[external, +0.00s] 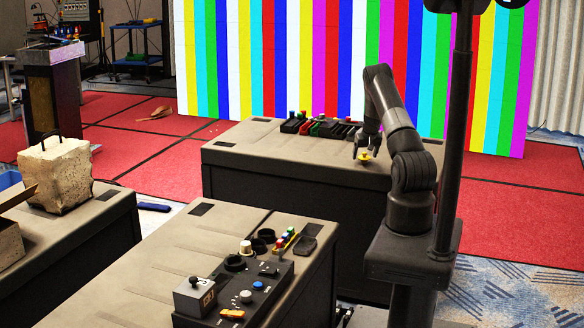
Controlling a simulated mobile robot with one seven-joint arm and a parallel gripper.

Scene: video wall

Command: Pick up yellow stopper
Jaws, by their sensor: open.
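A small yellow stopper (365,157) is low over or on the far grey table (245,149), near its right part. My gripper (366,153) is right at the stopper, with its fingers pointing down around or just above it. The jaws are open. The stopper is small here and partly covered by the fingers, so I cannot tell whether they touch it.
A black rack (318,128) with colored pieces stands on the far table, left of my gripper. The near table holds a black control panel (250,290). The far table's front left is clear.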

